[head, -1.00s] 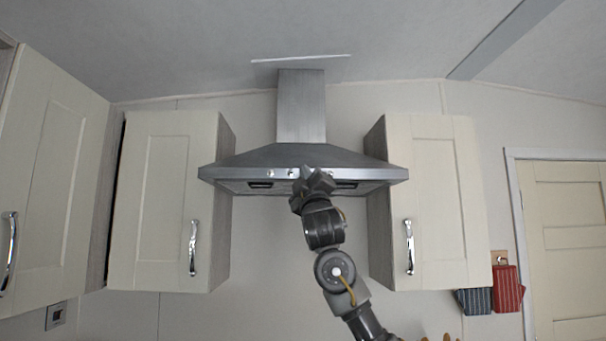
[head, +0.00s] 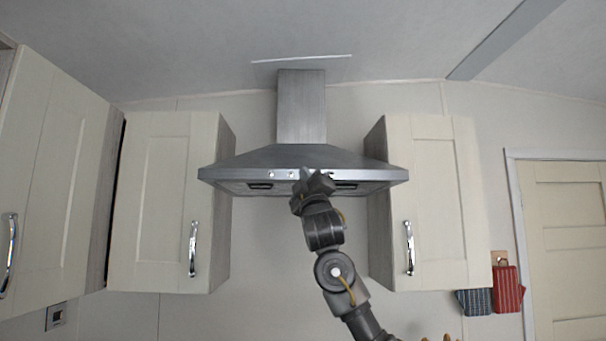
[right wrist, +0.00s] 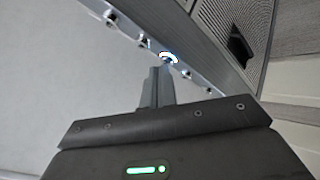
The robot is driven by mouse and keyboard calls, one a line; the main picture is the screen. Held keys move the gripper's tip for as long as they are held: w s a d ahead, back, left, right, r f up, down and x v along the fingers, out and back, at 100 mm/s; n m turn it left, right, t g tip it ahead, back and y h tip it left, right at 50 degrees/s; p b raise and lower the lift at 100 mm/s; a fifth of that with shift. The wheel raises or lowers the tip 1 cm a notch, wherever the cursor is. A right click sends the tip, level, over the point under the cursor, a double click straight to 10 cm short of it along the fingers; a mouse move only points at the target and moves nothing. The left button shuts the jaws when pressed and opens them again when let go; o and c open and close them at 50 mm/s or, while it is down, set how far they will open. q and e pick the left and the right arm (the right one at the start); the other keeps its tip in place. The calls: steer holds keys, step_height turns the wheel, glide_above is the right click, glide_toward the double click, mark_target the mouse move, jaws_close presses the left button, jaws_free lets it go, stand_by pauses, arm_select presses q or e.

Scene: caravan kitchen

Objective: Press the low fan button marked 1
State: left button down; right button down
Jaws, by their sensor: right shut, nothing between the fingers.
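The steel cooker hood (head: 240,173) hangs on the wall between two cupboards. Its front strip carries a row of several small round buttons; one (head: 271,174) shows at the left in the head view. In the right wrist view the middle button (right wrist: 168,57) has a bright white-blue lit ring, with plain buttons (right wrist: 144,42) on both sides. No markings are readable, so I cannot tell which is 1. My right gripper (head: 306,173) is shut and empty, its fingertips (right wrist: 161,72) right by the lit button. I cannot tell whether they touch. My left gripper is out of view.
Cream cupboards flank the hood, the left one (head: 150,200) and the right one (head: 436,200), with metal handles. The hood's underside has dark grilles (right wrist: 238,45). The wall below the hood is clear.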

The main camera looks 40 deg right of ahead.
steer(key=shift+s, duration=0.1)
steer(key=shift+s+a+b, duration=0.25)
steer(key=shift+s+b, duration=0.05)
steer(key=shift+b, duration=0.05)
stand_by(0.3)
steer(key=s+a+b, duration=0.3)
steer(key=s, duration=0.1)
steer(key=shift+s+a+b, duration=0.3)
steer(key=shift+s, duration=0.1)
stand_by(0.4)
